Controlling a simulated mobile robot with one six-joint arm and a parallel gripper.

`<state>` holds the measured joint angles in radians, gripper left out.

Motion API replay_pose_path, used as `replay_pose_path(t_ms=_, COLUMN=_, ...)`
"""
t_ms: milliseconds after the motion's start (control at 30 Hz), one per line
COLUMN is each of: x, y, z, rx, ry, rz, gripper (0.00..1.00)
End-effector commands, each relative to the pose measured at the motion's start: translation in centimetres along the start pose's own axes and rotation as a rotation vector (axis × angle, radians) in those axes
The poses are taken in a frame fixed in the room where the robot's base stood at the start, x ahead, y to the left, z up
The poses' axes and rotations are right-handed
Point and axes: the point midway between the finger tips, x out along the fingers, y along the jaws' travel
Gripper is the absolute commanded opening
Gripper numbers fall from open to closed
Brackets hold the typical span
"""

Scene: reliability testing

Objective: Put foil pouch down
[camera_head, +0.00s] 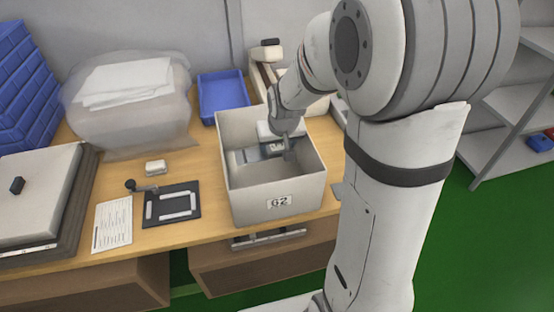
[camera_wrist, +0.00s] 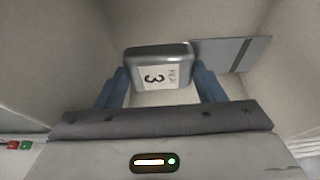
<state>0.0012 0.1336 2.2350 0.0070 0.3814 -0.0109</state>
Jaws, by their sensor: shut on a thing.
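The foil pouch (camera_wrist: 160,62) is a grey, rounded packet with a white label marked 3 in the wrist view. My gripper (camera_wrist: 161,88) has its blue fingers on either side of the pouch and is shut on it. In the head view my gripper (camera_head: 287,146) reaches down into an open grey bin (camera_head: 255,208) labelled G2, with the pouch (camera_head: 273,149) partly hidden by it. Bin walls surround the pouch in the wrist view. I cannot tell whether the pouch touches the bin floor.
A flat grey piece (camera_wrist: 238,53) lies beside the pouch in the wrist view. On the wooden table (camera_head: 205,170), a blue tray (camera_head: 222,97) stands behind the bin, a plastic bag (camera_head: 130,105) at back left, and a black plate (camera_head: 172,204) left of the bin.

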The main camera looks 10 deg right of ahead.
Motion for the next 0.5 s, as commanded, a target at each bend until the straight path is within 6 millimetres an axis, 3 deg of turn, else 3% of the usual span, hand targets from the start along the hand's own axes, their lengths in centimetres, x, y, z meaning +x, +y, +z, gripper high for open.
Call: replay_pose_path(t_ms=500, x=5.2, y=0.1, z=2.2, rx=0.002, ry=0.0, rz=0.0, gripper=0.41)
